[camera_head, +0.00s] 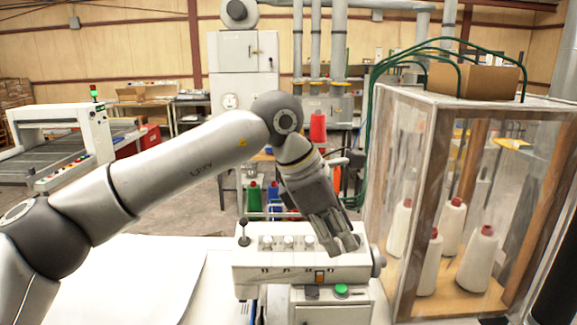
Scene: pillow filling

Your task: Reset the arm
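My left arm comes in from the left edge, bends at a raised elbow and points down. Its gripper (342,248) is at the white machine (262,276) with the row of knobs, in front of the right part of its top panel. The fingers point down and lie close together. Whether there is a gap between them, or contact with the panel, is unclear. I see nothing held. My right gripper is not in view.
A clear-walled cabinet (408,150) with several white thread cones stands close on the right. A white sheet (130,285) covers the front left.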

